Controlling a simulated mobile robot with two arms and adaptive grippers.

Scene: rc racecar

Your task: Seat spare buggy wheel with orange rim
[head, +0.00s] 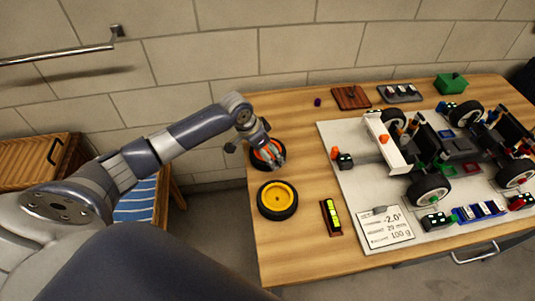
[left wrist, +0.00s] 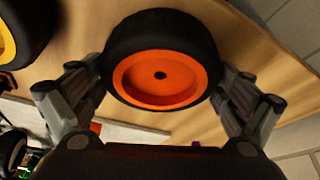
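The spare wheel with the orange rim (head: 265,153) lies near the left edge of the wooden table. In the left wrist view this wheel (left wrist: 160,75) fills the middle, black tyre around an orange rim with a dark centre hole. My left gripper (head: 268,154) is over it, fingers spread wide at either side of the tyre; firm contact is not clear. The left gripper's fingers (left wrist: 162,85) also show in the wrist view. The buggy (head: 450,150) stands on a pale board, with black-tyred, white-rimmed wheels. My right gripper is not in view.
A yellow-rimmed wheel (head: 277,200) lies just in front of the orange one. A yellow-green level (head: 332,216) and a printed card (head: 385,229) are nearby. A brown block (head: 351,97), a dark tray (head: 399,92) and a green box (head: 451,84) stand along the back.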

